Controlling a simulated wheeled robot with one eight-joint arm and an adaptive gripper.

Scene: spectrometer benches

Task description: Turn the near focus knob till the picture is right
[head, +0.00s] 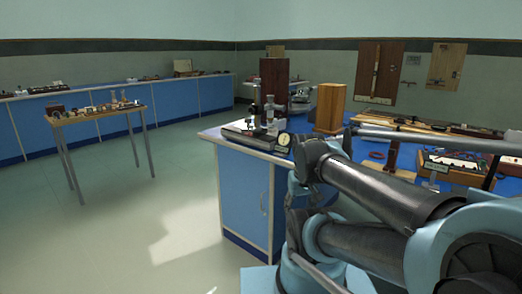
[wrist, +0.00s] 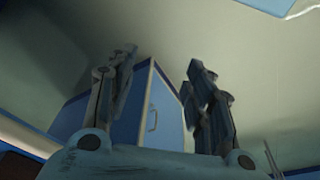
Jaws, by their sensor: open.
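My gripper (wrist: 160,62) is open in the wrist view, with its two fingers wide apart and nothing between them. In the head view its fingers cannot be made out behind my arm. An instrument with an upright column (head: 268,113) stands on a dark base at the near left corner of the blue-topped bench (head: 232,131). The focus knob and the picture cannot be made out. The instrument does not show in the wrist view.
A blue cupboard (wrist: 160,100) with a handle shows beyond my fingers in the wrist view. A wooden box (head: 330,108) stands on the bench, with wooden apparatus (head: 458,165) to the right. A small table (head: 98,112) stands at left. The floor between is clear.

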